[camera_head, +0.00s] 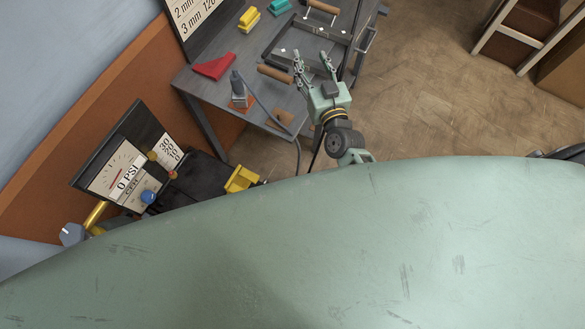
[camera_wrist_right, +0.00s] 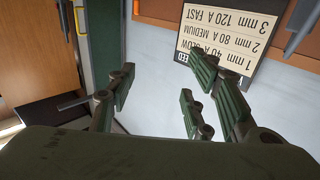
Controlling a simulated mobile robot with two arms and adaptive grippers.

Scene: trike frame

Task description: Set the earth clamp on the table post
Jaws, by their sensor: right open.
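My right gripper (camera_head: 313,62) is open over the near right part of the grey table (camera_head: 205,82), with nothing visible between its fingers. In the right wrist view its fingers (camera_wrist_right: 158,92) are also apart and empty. A grey upright piece (camera_head: 238,86) on a copper-coloured block stands at the table's near left, left of the gripper. A dark cable runs from near it over the table edge. I cannot tell whether this is the earth clamp or the post. A red wedge-shaped thing (camera_head: 213,67) lies behind it. My left gripper is not in view.
A metal frame (camera_head: 310,46) with brown handles lies on the table beside the gripper. Yellow (camera_head: 248,19) and teal (camera_head: 279,7) blocks sit at the back. A gauge panel (camera_head: 125,175) stands at left. A settings sign (camera_wrist_right: 236,38) shows in the wrist view.

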